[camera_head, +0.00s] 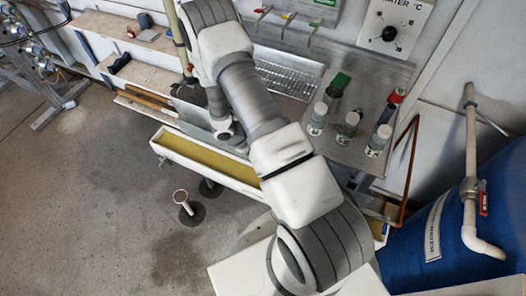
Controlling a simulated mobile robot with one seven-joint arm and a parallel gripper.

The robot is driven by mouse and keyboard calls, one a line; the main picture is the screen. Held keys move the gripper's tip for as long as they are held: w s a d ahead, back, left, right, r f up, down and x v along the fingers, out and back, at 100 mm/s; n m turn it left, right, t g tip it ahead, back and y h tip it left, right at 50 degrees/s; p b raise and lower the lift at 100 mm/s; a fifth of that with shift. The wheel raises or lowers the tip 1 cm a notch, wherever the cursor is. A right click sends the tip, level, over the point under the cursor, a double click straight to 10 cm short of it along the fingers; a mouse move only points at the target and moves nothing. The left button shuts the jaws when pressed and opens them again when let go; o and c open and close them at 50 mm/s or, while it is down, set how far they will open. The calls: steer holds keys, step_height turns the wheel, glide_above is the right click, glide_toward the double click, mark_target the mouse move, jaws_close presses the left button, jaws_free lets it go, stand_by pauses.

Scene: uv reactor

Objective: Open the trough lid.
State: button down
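A long narrow trough (160,151) with white sides and a flat yellow-olive top surface (200,158) runs from the middle left toward the lower right. My arm covers its middle part. I cannot tell whether the yellow surface is a lid or the inside of the trough. My gripper (228,134) seems to hang near the trough's back edge, partly behind my arm. Its fingers are too small and hidden to show whether they are open or shut. I cannot tell whether it touches the trough.
A blue tank (460,240) with a white pipe (470,150) stands at right. A short white pipe stub (181,198) rises from the floor.

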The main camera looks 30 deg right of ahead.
steer(key=shift+d, duration=0.2)
steer(key=c, duration=1)
jaws_free()
steer(key=shift+f, duration=0.1)
steer(key=shift+o, duration=0.4)
steer(key=shift+s+a+f, duration=0.1)
steer(key=shift+a, duration=0.05)
steer(key=v, duration=1.8)
steer(key=shift+d, duration=0.25)
